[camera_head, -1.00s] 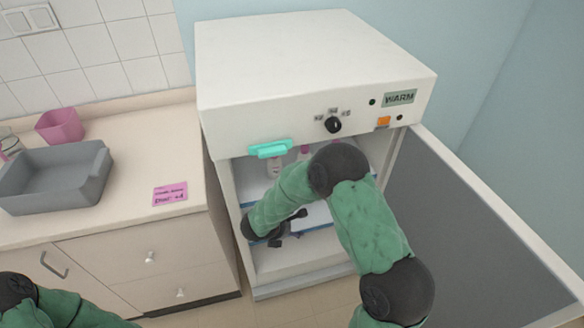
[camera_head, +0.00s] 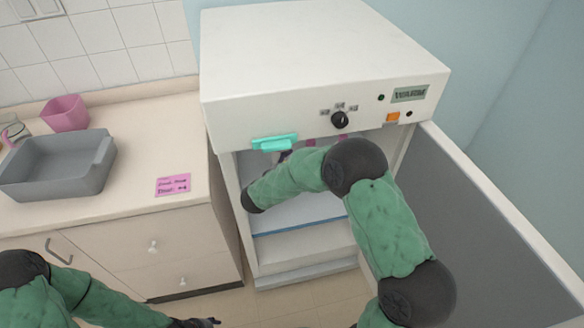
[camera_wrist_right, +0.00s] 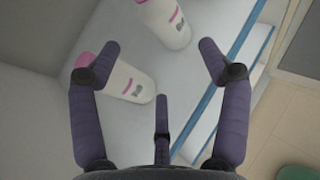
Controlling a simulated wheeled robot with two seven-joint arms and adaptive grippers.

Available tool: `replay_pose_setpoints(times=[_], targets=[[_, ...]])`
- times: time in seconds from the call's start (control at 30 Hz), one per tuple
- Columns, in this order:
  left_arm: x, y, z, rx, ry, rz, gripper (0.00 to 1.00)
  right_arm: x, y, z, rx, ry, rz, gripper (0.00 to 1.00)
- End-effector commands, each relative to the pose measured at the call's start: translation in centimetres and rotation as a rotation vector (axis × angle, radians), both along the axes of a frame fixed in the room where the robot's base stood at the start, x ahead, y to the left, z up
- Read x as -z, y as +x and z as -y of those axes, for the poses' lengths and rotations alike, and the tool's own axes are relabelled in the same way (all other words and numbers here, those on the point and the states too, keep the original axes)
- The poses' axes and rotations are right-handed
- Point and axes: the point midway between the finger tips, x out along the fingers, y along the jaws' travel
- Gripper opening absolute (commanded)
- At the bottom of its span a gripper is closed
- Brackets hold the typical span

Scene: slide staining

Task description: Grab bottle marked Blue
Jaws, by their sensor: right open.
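The warming cabinet (camera_head: 275,100) stands open, and my right arm reaches into it. In the right wrist view, two white bottles with pink caps are on the pale shelf. The nearer bottle (camera_wrist_right: 130,82) is partly beside and behind the left finger, and the farther bottle (camera_wrist_right: 166,22) is at the top. Their label writing is too small to read. My right gripper (camera_wrist_right: 160,46) is open and empty, with its fingers spread before the bottles. In the head view my arm hides most of the bottles. My left gripper (camera_head: 195,322) is at the bottom edge, partly cut off.
The open door (camera_head: 480,200) stands to the right of the cabinet. A teal handle (camera_head: 274,142) is at the opening's top left. The counter at left holds a grey tray (camera_head: 60,180), a pink cup (camera_head: 65,112) and a pink note (camera_head: 173,184). Blue-edged shelves (camera_wrist_right: 222,82) limit the room inside.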

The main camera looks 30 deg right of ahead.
Motion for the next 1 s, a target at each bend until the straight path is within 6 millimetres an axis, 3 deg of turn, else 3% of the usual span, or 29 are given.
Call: replay_pose_setpoints(times=[0.6,1.0], targets=[[2.9,0.0,0.0,0.000,0.000,0.000,0.52,3.7,4.8,6.8,0.002,0.002,-0.001,0.77],[3.1,0.0,0.0,0.000,0.000,0.000,0.52,4.0,5.5,7.7,0.000,0.000,-0.001,0.77]])
